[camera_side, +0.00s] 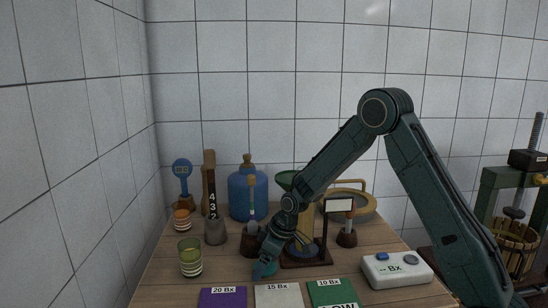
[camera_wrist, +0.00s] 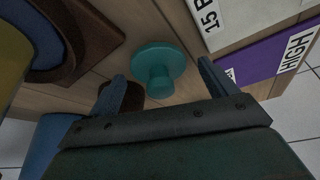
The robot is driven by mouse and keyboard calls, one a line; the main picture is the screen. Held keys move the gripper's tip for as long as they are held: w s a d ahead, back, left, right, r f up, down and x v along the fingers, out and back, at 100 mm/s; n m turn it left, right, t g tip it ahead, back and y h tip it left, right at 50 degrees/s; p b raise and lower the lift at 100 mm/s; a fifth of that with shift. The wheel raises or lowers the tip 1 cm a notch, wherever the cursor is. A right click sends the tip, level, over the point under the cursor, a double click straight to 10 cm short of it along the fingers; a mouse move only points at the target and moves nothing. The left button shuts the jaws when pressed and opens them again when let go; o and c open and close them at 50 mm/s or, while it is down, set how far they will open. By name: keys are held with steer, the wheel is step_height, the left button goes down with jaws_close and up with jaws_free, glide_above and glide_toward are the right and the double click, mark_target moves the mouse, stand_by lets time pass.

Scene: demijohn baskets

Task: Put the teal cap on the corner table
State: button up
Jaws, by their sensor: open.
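The teal cap (camera_wrist: 163,58), a flat disc with a round knob, lies on the bare wood of the corner table (camera_side: 226,268), knob toward the wrist camera. In the side view the cap (camera_side: 263,269) shows low at my fingertips, partly hidden by them. My gripper (camera_side: 268,259) points down over it. In the wrist view my gripper (camera_wrist: 162,72) is open, with one finger on each side of the knob. No finger visibly grips the cap; whether one touches it, I cannot tell.
Purple (camera_side: 222,298), white (camera_side: 279,296) and green (camera_side: 333,293) labelled pads lie along the front. A striped glass (camera_side: 190,258) stands left, a wooden stand (camera_side: 304,261) close behind right, and a white meter (camera_side: 397,270) at right. A blue demijohn (camera_side: 240,195) stands behind.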

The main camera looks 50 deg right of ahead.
steer(key=c, duration=1.1)
steer(key=shift+r, duration=0.1)
step_height(320, 180, up, 20)
steer(key=shift+f, duration=0.1)
stand_by(0.3)
stand_by(0.5)
